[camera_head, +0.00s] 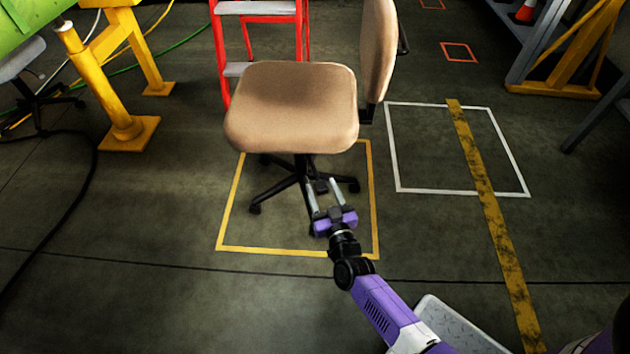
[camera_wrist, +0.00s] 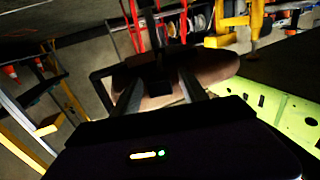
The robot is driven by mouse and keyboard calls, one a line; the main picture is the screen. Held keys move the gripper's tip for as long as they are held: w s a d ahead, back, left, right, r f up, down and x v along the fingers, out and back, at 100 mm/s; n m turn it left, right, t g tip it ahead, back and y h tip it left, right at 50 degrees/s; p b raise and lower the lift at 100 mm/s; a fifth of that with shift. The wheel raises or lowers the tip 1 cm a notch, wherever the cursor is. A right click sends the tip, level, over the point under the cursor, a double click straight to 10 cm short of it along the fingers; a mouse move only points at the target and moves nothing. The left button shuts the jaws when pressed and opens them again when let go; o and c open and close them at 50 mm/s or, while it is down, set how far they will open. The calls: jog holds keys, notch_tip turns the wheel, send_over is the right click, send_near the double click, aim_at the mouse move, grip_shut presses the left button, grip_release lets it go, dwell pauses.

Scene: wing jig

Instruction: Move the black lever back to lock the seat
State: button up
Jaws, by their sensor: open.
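A tan office chair (camera_head: 292,105) stands on a black wheeled base inside a yellow floor square. Its backrest (camera_head: 377,50) is upright at the right side of the seat. My gripper (camera_head: 323,187) is open and empty, with its two grey fingers pointing up below the seat's near edge, in front of the base. In the wrist view the fingers (camera_wrist: 160,84) stand apart below the seat's brown underside (camera_wrist: 215,66). A dark mechanism under the seat shows between them. I cannot tell the black lever apart from the other dark parts there.
A red ladder (camera_head: 256,8) stands close behind the chair. A yellow stand (camera_head: 115,110) is at the left and a yellow and grey frame (camera_head: 565,60) at the back right. The floor right of the chair, with a white-outlined square (camera_head: 420,191), is clear.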

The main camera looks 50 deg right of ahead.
aim_at(318, 177)
jog(key=shift+b+x, duration=0.6)
jog(key=shift+x, duration=1.65)
grip_shut()
